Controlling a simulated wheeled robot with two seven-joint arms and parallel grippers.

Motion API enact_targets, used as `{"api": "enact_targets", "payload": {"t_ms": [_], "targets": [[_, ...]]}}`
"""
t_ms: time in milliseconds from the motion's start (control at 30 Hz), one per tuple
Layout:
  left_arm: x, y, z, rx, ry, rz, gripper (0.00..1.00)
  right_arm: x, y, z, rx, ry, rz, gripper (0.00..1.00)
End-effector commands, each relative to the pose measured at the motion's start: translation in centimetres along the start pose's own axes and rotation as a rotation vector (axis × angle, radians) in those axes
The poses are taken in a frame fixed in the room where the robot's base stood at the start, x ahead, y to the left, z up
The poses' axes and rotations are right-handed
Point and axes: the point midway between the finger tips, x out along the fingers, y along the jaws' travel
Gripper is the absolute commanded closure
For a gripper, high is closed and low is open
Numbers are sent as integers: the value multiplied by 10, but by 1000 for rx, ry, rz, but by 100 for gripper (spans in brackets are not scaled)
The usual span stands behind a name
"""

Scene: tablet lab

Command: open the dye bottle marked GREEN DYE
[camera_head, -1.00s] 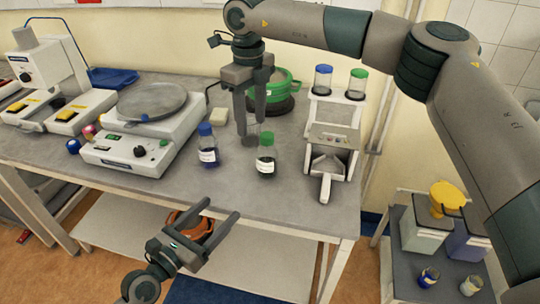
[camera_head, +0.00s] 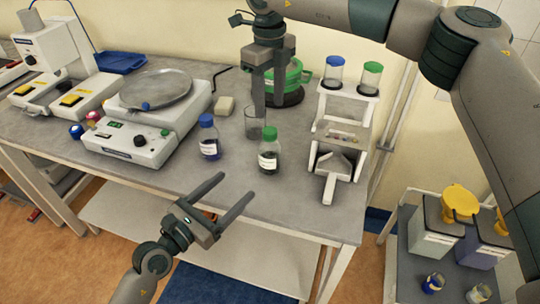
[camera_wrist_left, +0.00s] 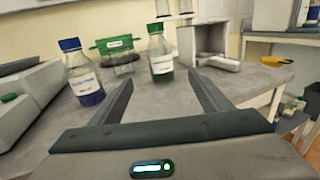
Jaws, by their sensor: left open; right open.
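The green-capped bottle (camera_head: 269,157) stands upright on the bench with its cap on. It has dark contents and a white label too small to read. In the left wrist view the bottle (camera_wrist_left: 161,64) stands beyond the gap between the fingers. My left gripper (camera_head: 237,186) is open and empty at the bench's front edge, apart from the bottle; its fingers also show in the left wrist view (camera_wrist_left: 160,78). My right gripper (camera_head: 270,112) is open, pointing down behind the bottle and above its cap.
A blue-capped bottle (camera_head: 209,146) stands left of the green-capped one. A glass beaker (camera_head: 252,128) is behind, partly hidden by a right finger. A white rack (camera_head: 333,120) stands to the right, a device with a round plate (camera_head: 140,143) to the left. The front right bench top is clear.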

Motion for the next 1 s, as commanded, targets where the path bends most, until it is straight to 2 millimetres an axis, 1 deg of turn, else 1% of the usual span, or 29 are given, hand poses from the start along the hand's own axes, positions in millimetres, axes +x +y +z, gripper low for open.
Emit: {"api": "enact_targets", "payload": {"t_ms": [167, 367, 1000], "targets": [[10, 0, 0, -2, -2, 0, 29, 0, 0, 0, 1, 0, 0, 55], [34, 0, 1, -1, -3, 0, 29, 0, 0, 0, 0, 0, 0, 55], [138, 0, 1, -1, -2, -1, 29, 0, 0, 0, 0, 0, 0, 55]]}}
